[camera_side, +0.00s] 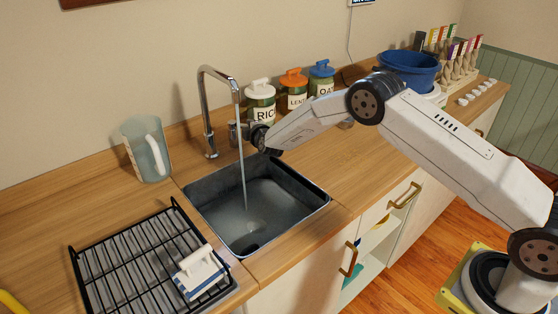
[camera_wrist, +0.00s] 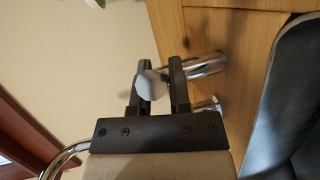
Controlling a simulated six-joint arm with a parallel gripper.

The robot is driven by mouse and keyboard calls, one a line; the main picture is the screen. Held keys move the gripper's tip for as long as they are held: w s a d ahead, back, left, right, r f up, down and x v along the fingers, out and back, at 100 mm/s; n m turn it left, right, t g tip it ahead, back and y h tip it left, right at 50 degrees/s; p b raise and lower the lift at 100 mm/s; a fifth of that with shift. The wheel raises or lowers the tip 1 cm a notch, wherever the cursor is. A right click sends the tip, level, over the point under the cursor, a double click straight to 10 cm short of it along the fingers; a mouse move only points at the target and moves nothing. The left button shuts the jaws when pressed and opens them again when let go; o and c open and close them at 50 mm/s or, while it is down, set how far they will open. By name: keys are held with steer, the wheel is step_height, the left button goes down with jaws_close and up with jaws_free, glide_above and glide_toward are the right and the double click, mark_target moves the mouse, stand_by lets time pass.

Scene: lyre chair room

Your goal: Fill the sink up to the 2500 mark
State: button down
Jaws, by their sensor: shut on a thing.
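The sink (camera_side: 200,203) is a dark grey basin set in the wooden counter. A chrome gooseneck tap (camera_side: 208,120) stands behind it, and a thin stream of water (camera_side: 243,165) falls into the basin. Pale, disturbed water (camera_side: 247,222) shows on the sink floor; its depth is hard to judge. I can make out no 2500 mark. My gripper (camera_side: 259,136) is beside the tap's chrome valve body (camera_side: 237,132). In the wrist view, the gripper's black fingers (camera_wrist: 155,80) are shut on a pale rounded tap knob (camera_wrist: 152,86), next to a chrome cylinder (camera_wrist: 205,64).
A clear jug (camera_side: 150,158) stands left of the tap. A black drying rack (camera_side: 120,262) holding a white-handled item (camera_side: 199,270) lies in front left. Lidded jars (camera_side: 294,94) stand behind my arm, with a blue bowl (camera_side: 408,68) farther right. Counter right of the sink is clear.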

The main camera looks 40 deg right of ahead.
steer(key=shift+s+a+m+g+h, duration=0.15)
steer(key=shift+a+m+g+h, duration=0.3)
steer(key=shift+m+h, duration=0.35)
steer(key=shift+s+a+m+g+h, duration=0.1)
steer(key=shift+a+m+g+h, duration=0.4)
steer(key=shift+h, duration=0.4)
steer(key=shift+s+a+m+g+h, duration=0.1)
steer(key=shift+a+m+g+h, duration=0.25)
steer(key=shift+m+g+h, duration=0.25)
steer(key=shift+a+m+g+h, duration=0.3)
steer(key=shift+m+g+h, duration=0.05)
steer(key=shift+m+h, duration=0.4)
steer(key=shift+a+m, duration=0.1)
steer(key=shift+m, duration=0.15)
steer(key=c, duration=0.6)
jaws_free()
steer(key=shift+s+a, duration=0.1)
steer(key=shift+v, duration=3.8)
